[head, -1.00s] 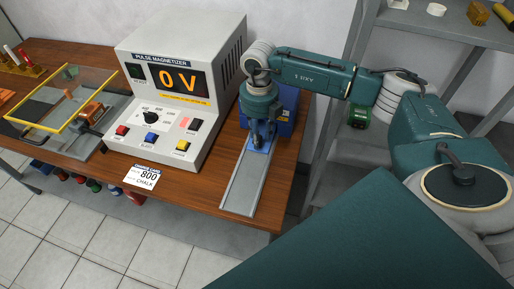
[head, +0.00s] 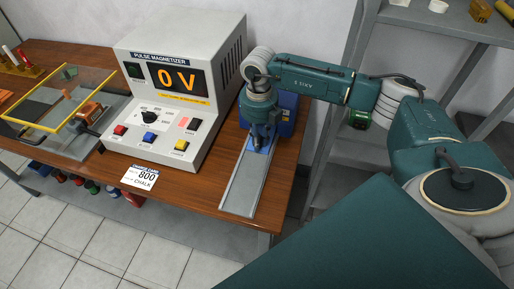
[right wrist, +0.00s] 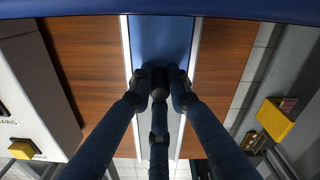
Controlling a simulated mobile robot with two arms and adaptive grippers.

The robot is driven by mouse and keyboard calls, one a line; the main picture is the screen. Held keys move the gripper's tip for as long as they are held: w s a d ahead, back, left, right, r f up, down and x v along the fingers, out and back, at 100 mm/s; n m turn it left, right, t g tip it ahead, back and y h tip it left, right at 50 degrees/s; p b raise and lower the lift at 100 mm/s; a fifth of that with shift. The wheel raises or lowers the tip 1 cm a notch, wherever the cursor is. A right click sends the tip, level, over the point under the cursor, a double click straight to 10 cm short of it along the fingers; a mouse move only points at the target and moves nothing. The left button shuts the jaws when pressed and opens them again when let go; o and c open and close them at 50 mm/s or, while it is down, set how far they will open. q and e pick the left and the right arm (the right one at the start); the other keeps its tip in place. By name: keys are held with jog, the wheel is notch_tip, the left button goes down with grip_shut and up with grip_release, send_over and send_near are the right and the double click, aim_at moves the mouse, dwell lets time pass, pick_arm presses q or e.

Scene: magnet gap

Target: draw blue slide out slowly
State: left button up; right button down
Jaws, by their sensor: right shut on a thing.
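The blue slide (head: 259,147) sits at the upper end of a grey rail (head: 246,183) on the wooden table, in front of the blue box (head: 288,115). In the right wrist view the slide (right wrist: 160,40) lies between the rail's pale edges, below the blue box's edge (right wrist: 160,8). My right gripper (head: 263,141) points down at the slide. In the right wrist view its fingers (right wrist: 160,80) are drawn together at the slide's near end; what lies between the tips is hidden. My left gripper does not show.
The pulse magnetizer (head: 172,90) stands just left of the rail and reads 0 V. A card (head: 140,177) with 800 on it is at the table's front edge. A yellow-framed clear guard (head: 60,100) is at the left. Grey shelves (head: 440,25) stand at the right.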

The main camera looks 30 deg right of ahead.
aim_at(238, 209)
jog(key=shift+s+f, duration=0.1)
jog(key=shift+s+a, duration=0.1)
jog(key=shift+a, duration=0.1)
jog(key=shift+s+a+p, duration=0.35)
jog(key=shift+s+a, duration=0.05)
jog(key=shift+a, duration=0.05)
jog(key=shift+s+a+p, duration=0.75)
jog(key=shift+s+a, duration=1.3)
jog(key=shift+a, duration=0.25)
jog(key=shift+s+a+p, duration=0.2)
jog(key=shift+s+a, duration=0.65)
jog(key=shift+a, duration=0.2)
jog(key=shift+s+a+p, duration=0.2)
jog(key=shift+s+a, duration=0.65)
jog(key=shift+a, duration=0.15)
jog(key=shift+s+a+f, duration=0.1)
jog(key=shift+s+a, duration=1.25)
jog(key=shift+a, duration=0.2)
jog(key=shift+s+a, duration=1.35)
jog(key=shift+a, duration=0.15)
jog(key=c, duration=1.8)
grip_release()
